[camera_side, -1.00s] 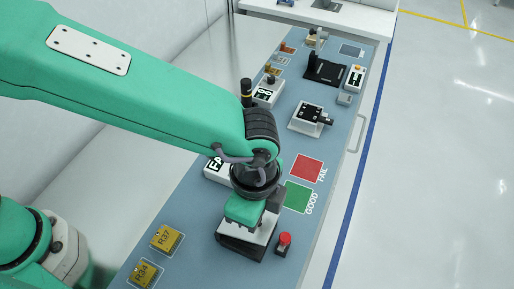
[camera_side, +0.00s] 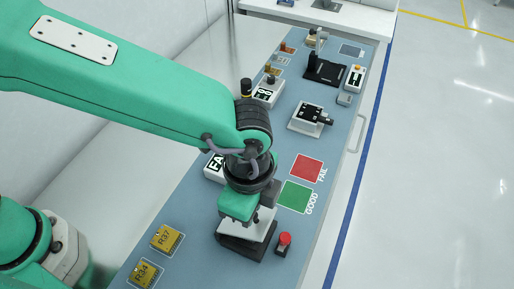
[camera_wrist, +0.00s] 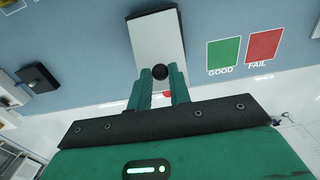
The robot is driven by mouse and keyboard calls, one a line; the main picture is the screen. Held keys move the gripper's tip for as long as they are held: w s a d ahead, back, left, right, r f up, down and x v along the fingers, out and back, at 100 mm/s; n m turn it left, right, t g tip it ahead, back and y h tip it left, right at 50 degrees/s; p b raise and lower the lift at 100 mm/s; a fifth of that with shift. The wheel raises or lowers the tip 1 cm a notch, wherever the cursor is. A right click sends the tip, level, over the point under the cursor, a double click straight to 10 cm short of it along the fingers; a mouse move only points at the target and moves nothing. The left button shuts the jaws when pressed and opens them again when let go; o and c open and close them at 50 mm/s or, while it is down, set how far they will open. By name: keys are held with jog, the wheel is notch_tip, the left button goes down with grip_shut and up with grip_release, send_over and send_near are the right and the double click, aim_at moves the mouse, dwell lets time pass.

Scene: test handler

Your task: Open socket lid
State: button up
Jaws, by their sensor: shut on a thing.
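The socket (camera_side: 240,249) has a black base on the blue-grey bench, in the lower middle of the side view. Its white lid (camera_side: 266,228) sits tilted above the base, with its right part raised. In the wrist view, the lid (camera_wrist: 157,40) is a pale plate with a round black knob (camera_wrist: 160,72) near its lower edge. My gripper (camera_wrist: 160,80) is shut on this knob, one green finger on each side. In the side view, my gripper (camera_side: 256,221) is over the lid and hides part of it. The socket's inside is hidden.
A red button (camera_side: 284,238) on a small box stands close right of the socket. Flat green GOOD (camera_side: 295,197) and red FAIL (camera_side: 307,169) pads lie behind it. Yellow R37 (camera_side: 167,239) and R34 (camera_side: 146,273) plates lie at left. A white box (camera_side: 213,168) stands behind my wrist.

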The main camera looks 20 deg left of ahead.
jog(key=shift+a+r, duration=0.25)
jog(key=shift+a, duration=0.2)
jog(key=o, duration=0.5)
jog(key=shift+o, duration=0.2)
jog(key=shift+r, duration=0.1)
jog(key=shift+r, duration=2.45)
